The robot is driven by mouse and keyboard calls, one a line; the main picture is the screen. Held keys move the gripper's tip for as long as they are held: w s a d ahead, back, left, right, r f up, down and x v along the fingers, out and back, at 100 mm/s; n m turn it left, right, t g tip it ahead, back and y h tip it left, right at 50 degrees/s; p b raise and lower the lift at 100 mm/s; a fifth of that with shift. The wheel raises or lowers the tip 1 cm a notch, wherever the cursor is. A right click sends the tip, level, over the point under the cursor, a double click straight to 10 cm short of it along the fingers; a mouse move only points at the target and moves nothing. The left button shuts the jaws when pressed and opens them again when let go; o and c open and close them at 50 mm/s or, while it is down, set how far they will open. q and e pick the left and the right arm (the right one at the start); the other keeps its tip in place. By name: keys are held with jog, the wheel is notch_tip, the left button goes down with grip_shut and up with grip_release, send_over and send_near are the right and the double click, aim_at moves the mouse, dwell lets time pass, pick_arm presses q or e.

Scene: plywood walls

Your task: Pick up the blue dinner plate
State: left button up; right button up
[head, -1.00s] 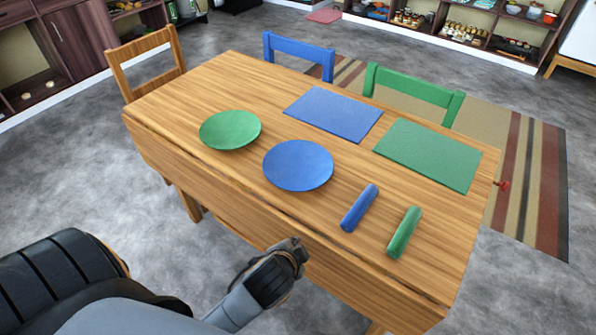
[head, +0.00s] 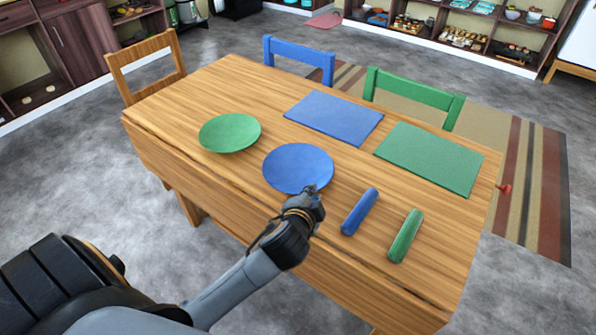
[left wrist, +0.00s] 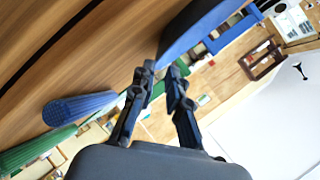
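The blue dinner plate (head: 298,166) lies on the wooden table (head: 228,78), near its front edge. My left gripper (head: 311,193) is at the plate's near right rim in the head view. In the left wrist view its two fingers (left wrist: 161,72) are apart, and the blue plate (left wrist: 196,24) is just ahead of them, its rim close to the gap. I cannot tell whether a finger touches the rim. My right gripper is out of view.
A green plate (head: 230,132) lies left of the blue one. A blue roll (head: 360,211) and a green roll (head: 405,236) lie to the right. Blue (head: 334,117) and green placemats (head: 429,158) lie behind. Chairs stand at the far side and left end.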

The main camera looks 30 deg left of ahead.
aim_at(319, 182)
pick_arm(q)
jog(key=x, duration=0.4)
jog(key=shift+w+f, duration=0.1)
jog(key=shift+f, duration=0.1)
grip_shut()
jog(key=shift+r, duration=0.2)
